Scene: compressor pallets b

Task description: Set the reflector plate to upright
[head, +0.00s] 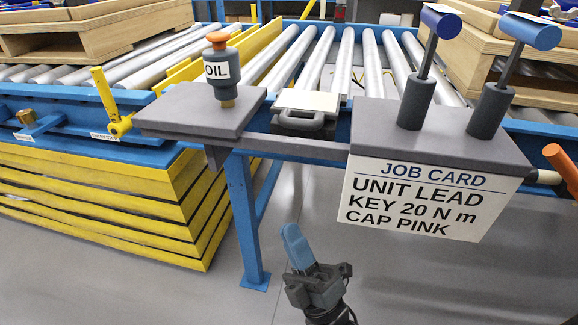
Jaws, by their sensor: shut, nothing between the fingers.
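A pale rectangular plate (306,101) lies about flat at the near edge of the roller conveyor, between two grey shelves. It looks like the reflector plate, though no label shows on it. A grey loop-shaped handle or bracket (301,118) sits at its near side, over a dark base. My gripper (291,230) is low in front of the conveyor, below the plate and well apart from it. Its blue fingers are together and empty, pointing up in the picture.
An oil bottle (221,70) stands on the left shelf (190,108). Two blue-topped levers (418,95) rise from the right shelf, with a job card (420,200) below. A blue leg (243,215) and yellow bellows (95,205) are at left. An orange-ended handle (560,163) juts at right.

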